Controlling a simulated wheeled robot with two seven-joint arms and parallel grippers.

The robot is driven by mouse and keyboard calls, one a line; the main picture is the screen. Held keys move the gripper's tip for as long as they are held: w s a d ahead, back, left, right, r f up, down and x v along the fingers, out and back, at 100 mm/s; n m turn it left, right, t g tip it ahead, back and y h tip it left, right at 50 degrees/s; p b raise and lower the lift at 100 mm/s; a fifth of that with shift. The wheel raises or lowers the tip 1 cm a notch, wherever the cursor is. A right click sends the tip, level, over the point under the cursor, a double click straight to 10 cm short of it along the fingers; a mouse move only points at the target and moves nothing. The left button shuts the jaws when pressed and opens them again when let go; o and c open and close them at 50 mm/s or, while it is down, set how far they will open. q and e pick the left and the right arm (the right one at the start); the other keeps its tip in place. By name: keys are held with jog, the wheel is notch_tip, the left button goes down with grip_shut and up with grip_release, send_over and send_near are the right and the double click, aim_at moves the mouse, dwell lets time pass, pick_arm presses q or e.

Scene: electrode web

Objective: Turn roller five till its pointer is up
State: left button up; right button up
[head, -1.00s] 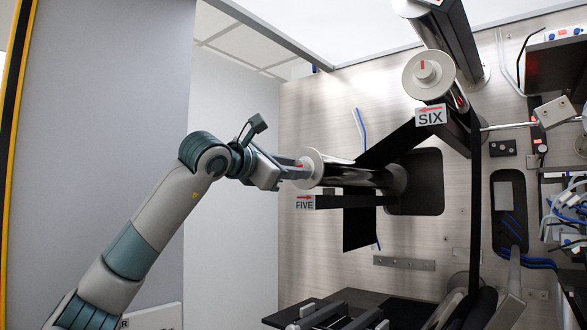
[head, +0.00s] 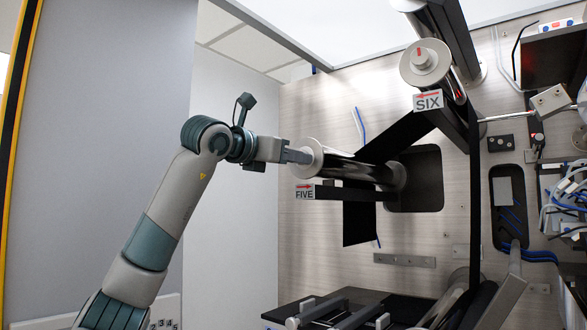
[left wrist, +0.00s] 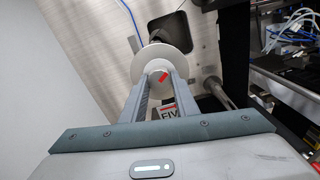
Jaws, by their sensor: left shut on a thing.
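Roller five (head: 338,168) is a dark shiny cylinder with a pale round end disc, above the FIVE label (head: 304,192) with its red arrow. My left gripper (head: 298,156) meets the centre of that disc from the left. In the left wrist view its fingers (left wrist: 157,82) stand on either side of the small end knob, shut on it, in front of the white disc (left wrist: 150,62). The knob's red pointer (left wrist: 163,77) slants toward the upper right there. In the head view the pointer is hidden by the gripper. My right gripper is not in view.
Roller six (head: 425,62) with its SIX label (head: 428,101) is up and to the right. A black web (head: 405,138) runs between the rollers. Dark machine parts (head: 340,305) lie below. Open space lies left of roller five, before the grey panel (head: 110,120).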

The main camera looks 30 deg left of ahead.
pick_arm(q)
jog(key=shift+d+r+n+b, duration=0.1)
jog(key=shift+n+b, duration=1.3)
jog(key=shift+n, duration=1.45)
jog(key=shift+r+n+b, duration=0.1)
jog(key=shift+n+b, duration=1.25)
jog(key=shift+n, duration=1.5)
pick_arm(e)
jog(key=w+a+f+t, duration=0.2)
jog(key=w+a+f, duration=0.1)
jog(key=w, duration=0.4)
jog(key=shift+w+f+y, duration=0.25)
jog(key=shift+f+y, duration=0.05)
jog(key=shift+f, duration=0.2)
pick_arm(q)
jog(key=o, duration=1.1)
jog(key=shift+c, duration=0.2)
jog(key=shift+f, duration=0.1)
